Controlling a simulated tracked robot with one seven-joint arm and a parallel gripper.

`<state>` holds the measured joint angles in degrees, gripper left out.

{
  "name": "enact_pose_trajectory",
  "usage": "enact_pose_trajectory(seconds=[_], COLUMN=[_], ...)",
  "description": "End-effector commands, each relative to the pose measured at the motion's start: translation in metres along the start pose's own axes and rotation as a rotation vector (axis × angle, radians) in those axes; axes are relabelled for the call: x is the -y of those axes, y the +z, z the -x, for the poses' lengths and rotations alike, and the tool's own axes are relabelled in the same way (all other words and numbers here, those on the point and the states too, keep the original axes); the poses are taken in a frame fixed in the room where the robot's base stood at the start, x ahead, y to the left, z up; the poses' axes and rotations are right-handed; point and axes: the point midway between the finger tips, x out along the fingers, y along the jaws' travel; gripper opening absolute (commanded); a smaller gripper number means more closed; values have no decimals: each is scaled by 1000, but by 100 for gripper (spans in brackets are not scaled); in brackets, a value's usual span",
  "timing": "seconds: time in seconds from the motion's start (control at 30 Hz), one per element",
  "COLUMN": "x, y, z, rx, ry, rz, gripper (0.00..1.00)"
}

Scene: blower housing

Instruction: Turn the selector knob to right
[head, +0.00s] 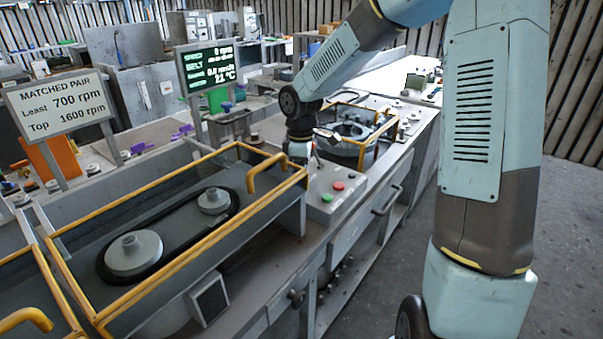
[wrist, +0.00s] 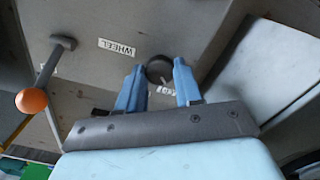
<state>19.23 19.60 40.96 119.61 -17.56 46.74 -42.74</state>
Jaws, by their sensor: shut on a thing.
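The selector knob (wrist: 158,69) is a round dark knob on a grey panel in the wrist view. A small light mark shows at its lower right edge. My gripper (wrist: 159,72) has its two blue fingers on either side of the knob and is shut on it. A label (wrist: 167,92) by the knob is partly covered and I cannot read it whole. In the head view my gripper (head: 302,150) is at the far end of the belt bench, and the knob is hidden there.
A lever with an orange ball (wrist: 31,100) and a WHEEL label (wrist: 117,47) are left of the knob. In the head view, a box with red and green buttons (head: 338,186) stands close to my gripper. A yellow-railed belt guard (head: 155,185) and a display (head: 208,66) are at the left.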

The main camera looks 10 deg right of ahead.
Motion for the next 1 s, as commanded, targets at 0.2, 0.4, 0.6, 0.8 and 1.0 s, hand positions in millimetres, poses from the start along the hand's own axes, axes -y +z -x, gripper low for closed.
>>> enact_pose_trajectory(seconds=[0.2, 0.4, 0.6, 0.8, 1.0], x=[-1, -1, -1, -1, -1], y=[0, 0, 0, 0, 0], z=[1, 1, 1, 1, 1], rx=[0, 0, 0, -1, -1], ry=[2, 3, 3, 4, 4], rz=[-49, -166, -342, -533, -715], gripper=[4, 4, 4, 4, 4])
